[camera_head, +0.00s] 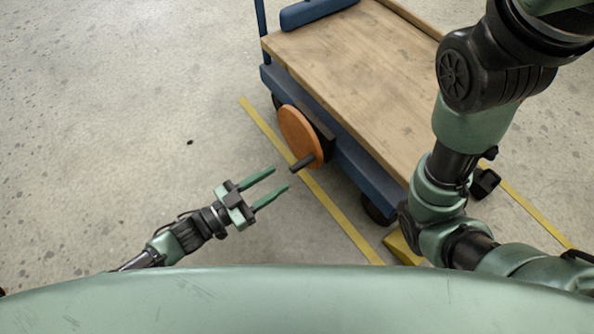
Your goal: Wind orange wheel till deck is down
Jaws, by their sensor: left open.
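The orange wheel (300,138) is mounted on the near side of a blue cart, with a dark handle (303,162) sticking out from its lower edge. The cart's wooden deck (355,65) sits on a blue frame (345,155); I cannot tell its height above the floor. My left gripper (281,184) is open and empty, its two green fingers pointing right toward the handle, a little short of it and apart from it. My right arm crosses the right of the view in front of the cart; its gripper is not clearly visible.
Yellow tape lines (322,195) run along the floor beside the cart. A dark caster (376,210) shows under the cart's near corner. A blue padded bar (315,12) lies at the deck's far end. The concrete floor (120,110) to the left is clear.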

